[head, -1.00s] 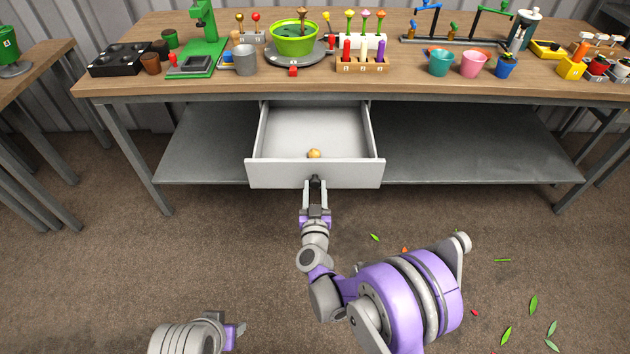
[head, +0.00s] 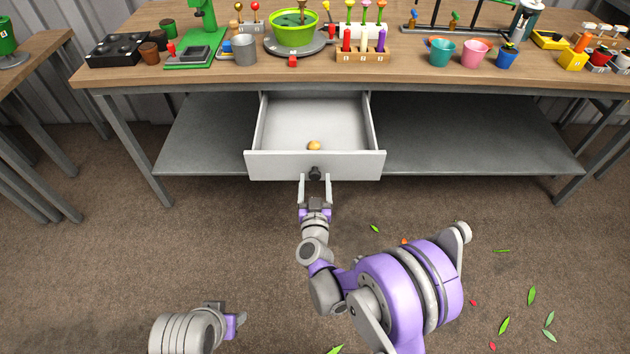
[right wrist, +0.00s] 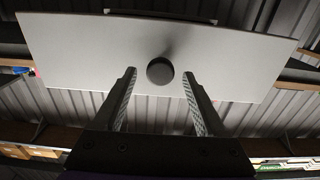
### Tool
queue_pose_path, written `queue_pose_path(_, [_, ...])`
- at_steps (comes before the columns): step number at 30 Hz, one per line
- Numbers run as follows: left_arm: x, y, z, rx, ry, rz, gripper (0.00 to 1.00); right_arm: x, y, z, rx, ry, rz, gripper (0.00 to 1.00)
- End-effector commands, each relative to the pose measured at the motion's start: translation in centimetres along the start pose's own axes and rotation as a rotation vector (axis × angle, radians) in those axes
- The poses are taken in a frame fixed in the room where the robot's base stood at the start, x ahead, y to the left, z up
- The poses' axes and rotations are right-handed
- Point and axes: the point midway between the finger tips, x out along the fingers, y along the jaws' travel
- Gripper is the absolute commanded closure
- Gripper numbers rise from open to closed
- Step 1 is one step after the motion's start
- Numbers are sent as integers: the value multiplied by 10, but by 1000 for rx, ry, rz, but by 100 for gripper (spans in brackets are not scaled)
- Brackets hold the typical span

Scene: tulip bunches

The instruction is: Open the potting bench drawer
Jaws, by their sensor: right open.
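The potting bench drawer (head: 270,164) is pulled out from under the bench top, with its inside showing. A small round tan object (head: 314,146) lies in it near the front. A dark round knob (head: 314,173) is on the drawer's front; it also shows in the right wrist view (right wrist: 160,71). My right gripper (head: 315,182) is open, just in front of the drawer, its fingers apart on either side of the knob's line and not closed on it. My left gripper (head: 238,325) is low in the head view, apart from the drawer; its fingers are not clear.
The bench top (head: 400,72) holds a green bowl (head: 293,30), a grey mug (head: 243,48) and several coloured pots. A grey lower shelf (head: 470,140) runs behind the drawer. Leaves lie on the floor at right; the floor left of my right arm is mostly clear.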

Motion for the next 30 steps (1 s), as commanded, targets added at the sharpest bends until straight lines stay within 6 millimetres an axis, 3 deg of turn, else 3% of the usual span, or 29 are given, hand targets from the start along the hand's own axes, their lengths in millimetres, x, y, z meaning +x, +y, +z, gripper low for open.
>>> queue_pose_path(15, [-9,0,-2,0,2,0,50,-90,-1,-1,1,0,-1,26])
queue_pose_path(21, [-9,0,-2,0,2,0,50,-105,0,0,0,0,-1,26])
queue_pose_path(30, [-9,0,-2,0,2,0,50,-106,0,0,0,0,0,26])
